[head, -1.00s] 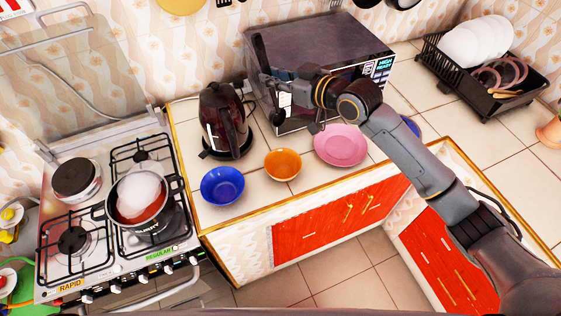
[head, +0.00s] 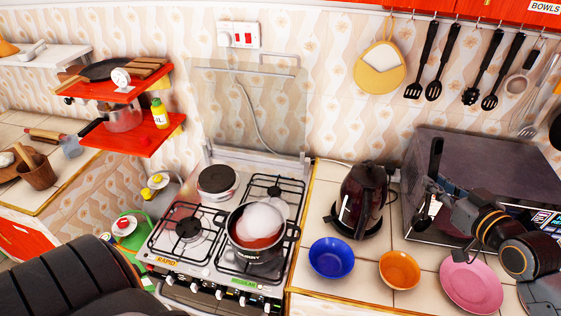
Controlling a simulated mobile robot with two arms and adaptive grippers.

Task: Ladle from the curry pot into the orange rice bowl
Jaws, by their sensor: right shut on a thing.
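The curry pot (head: 282,243) stands on the front right burner of the stove, with red-brown curry inside and a white steam-like cloud over it. The orange bowl (head: 400,271) sits on the counter to the right of the pot; I cannot make out rice in it. My right gripper (head: 432,196) is in front of the microwave's left side, behind and above the orange bowl. It is shut on a black ladle (head: 436,158), whose handle points up; its lower end is dark and hard to make out. My left gripper is out of view.
A blue bowl (head: 331,257) and a dark kettle (head: 362,198) stand between the pot and my right gripper. A pink plate (head: 471,283) lies right of the orange bowl. The microwave (head: 480,170) is behind. Utensils (head: 472,75) hang on the wall above.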

